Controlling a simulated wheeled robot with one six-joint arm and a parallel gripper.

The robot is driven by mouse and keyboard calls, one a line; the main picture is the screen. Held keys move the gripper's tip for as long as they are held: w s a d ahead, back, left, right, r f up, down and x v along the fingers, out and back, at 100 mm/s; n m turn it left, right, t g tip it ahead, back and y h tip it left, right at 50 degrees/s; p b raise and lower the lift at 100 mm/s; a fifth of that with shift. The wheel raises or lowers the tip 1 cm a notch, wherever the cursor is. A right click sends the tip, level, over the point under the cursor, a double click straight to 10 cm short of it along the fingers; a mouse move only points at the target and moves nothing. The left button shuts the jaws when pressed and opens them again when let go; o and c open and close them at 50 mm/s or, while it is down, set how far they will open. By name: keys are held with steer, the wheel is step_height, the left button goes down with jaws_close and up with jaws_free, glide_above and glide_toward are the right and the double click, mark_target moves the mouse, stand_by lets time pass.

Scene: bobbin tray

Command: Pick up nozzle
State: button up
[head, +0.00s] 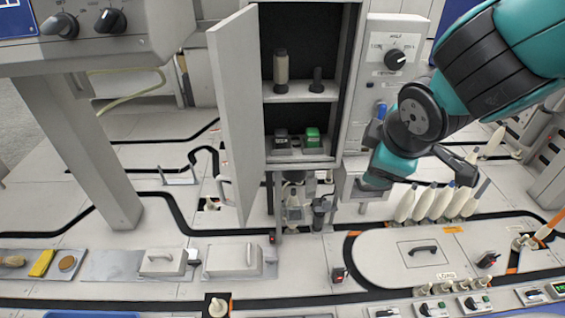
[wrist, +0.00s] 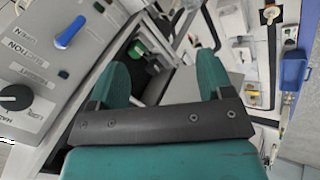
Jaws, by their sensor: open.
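I cannot tell for sure which thing is the nozzle. A small dark upright piece (head: 317,82) with a wider base stands on the upper shelf of the open cabinet (head: 300,98). In the wrist view a green block (wrist: 137,48) shows beyond the left finger.
The cabinet door (head: 236,110) stands open on the left. The lower shelf holds a dark block (head: 282,139) and a green block. A grey control panel (wrist: 40,75) with a blue lever (wrist: 70,32) is close on the left. Several pale bobbins (head: 423,204) stand below my arm.

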steer(key=w+f+n+t+h+b, duration=0.2)
steer(key=w+f+n+t+b, duration=0.4)
steer(key=f, duration=0.3)
steer(key=n+t+y+b, duration=0.55)
steer(key=n+b, duration=0.45)
steer(key=n, duration=0.9)
glide_toward(283, 138)
steer(key=shift+y, duration=0.35)
steer(key=p+x, duration=0.2)
steer(key=p, duration=0.4)
steer(key=p+x, duration=0.1)
steer(key=p, duration=0.6)
steer(key=p+x, duration=0.2)
steer(key=p, duration=0.4)
steer(key=shift+w+r, duration=0.35)
steer(key=shift+w, duration=0.05)
steer(key=shift+w+a+f+p, duration=0.1)
steer(key=shift+w+f+p, duration=0.3)
steer(key=shift+p, duration=0.7)
steer(key=shift+p+x, duration=0.55)
steer(key=shift+x, duration=2.15)
steer(key=shift+c, duration=0.2)
